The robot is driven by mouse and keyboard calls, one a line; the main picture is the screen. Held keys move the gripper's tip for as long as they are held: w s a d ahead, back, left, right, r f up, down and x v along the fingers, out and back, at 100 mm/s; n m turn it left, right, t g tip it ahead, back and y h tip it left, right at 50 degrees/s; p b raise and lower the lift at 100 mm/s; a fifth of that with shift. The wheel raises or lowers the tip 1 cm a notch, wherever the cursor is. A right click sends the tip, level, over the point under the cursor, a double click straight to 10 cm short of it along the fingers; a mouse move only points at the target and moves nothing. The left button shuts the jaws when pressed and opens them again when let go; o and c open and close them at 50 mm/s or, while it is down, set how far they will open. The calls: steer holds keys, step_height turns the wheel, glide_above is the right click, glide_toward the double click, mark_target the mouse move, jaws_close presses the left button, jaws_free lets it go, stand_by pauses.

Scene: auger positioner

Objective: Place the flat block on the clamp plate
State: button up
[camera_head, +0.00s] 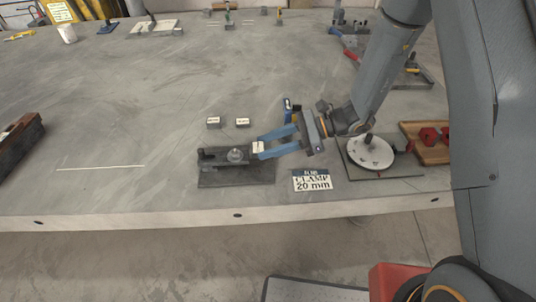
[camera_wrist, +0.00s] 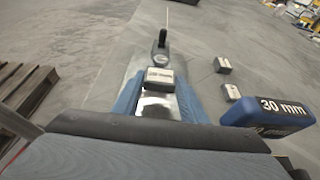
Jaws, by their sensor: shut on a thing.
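My gripper (camera_head: 260,148) has blue fingers and is shut on a small pale labelled block (camera_head: 258,146). In the wrist view the block (camera_wrist: 160,76) sits between the fingertips (camera_wrist: 160,88); its label is too small to read surely. The clamp plate (camera_head: 225,181) is a dark flat base near the table's front edge, with a round metal disc and a dark clamp handle on it. The block is at the right end of this plate, seemingly just above it; I cannot tell whether they touch. In the wrist view the clamp (camera_wrist: 161,50) lies straight ahead of the block.
Two similar small blocks, one (camera_head: 213,122) left of the other (camera_head: 242,122), stand behind the clamp. A sign (camera_head: 312,180) reads "CLAMP 20 mm". A blue "30 mm" piece (camera_wrist: 265,114) is close by my gripper's right. A round disc fixture (camera_head: 370,152) stands right.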

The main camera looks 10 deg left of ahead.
mark_target(269, 161)
steer(key=shift+f+p, duration=0.45)
steer(key=shift+f, duration=1.8)
steer(key=o, duration=1.4)
steer(key=shift+f, duration=0.15)
